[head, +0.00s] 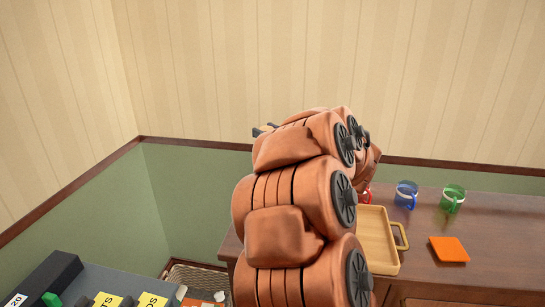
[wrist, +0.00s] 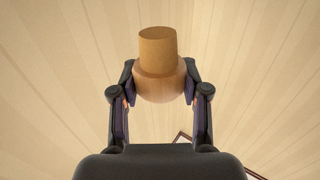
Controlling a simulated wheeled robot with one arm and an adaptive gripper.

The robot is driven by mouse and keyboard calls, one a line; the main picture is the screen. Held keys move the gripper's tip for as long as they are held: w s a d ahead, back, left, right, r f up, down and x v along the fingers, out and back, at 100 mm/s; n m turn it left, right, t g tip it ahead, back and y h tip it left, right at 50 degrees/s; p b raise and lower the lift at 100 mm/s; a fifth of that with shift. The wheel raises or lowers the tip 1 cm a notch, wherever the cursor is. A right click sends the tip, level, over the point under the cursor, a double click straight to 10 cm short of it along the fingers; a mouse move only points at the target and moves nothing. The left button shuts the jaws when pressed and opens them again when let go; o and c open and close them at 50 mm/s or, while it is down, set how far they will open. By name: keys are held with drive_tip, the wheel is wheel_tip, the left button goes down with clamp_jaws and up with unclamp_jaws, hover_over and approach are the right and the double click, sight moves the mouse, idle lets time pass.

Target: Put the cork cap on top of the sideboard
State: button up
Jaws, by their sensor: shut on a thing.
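The cork cap (wrist: 158,50) is a tan piece with a narrower cylinder above a wider rounded part. My gripper (wrist: 160,85) is shut on its wider part, one dark finger on each side, with the wallpaper behind it. The sideboard (head: 490,215) is dark brown wood at the right of the head view. In the head view my arm rises in front of the sideboard's left part and hides most of the gripper and the cap.
On the sideboard are a wooden tray (head: 377,240) with a handle, a blue mug (head: 405,195), a green mug (head: 452,198) and an orange square (head: 449,249). A red item (head: 366,196) is partly hidden. A wicker basket (head: 195,275) and a grey surface with labelled items stand lower left.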

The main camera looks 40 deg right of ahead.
drive_tip(key=s+d+f+b, duration=0.1)
drive_tip(key=s+f, duration=0.1)
drive_tip(key=s, duration=0.5)
drive_tip(key=shift+s+d, duration=0.35)
drive_tip(key=w+d, duration=0.2)
drive_tip(key=w, duration=0.2)
drive_tip(key=w+d+f, duration=0.1)
drive_tip(key=w+d, duration=0.1)
drive_tip(key=w, duration=0.3)
drive_tip(key=w+d, duration=0.3)
drive_tip(key=w, duration=0.2)
drive_tip(key=shift+w+d+f, duration=0.1)
drive_tip(key=shift+f, duration=0.1)
drive_tip(key=shift+f+p, duration=0.4)
drive_tip(key=shift+f, duration=1.15)
drive_tip(key=shift+f, duration=0.2)
drive_tip(key=o, duration=0.9)
drive_tip(key=shift+f+b, duration=0.25)
drive_tip(key=shift+b, duration=0.6)
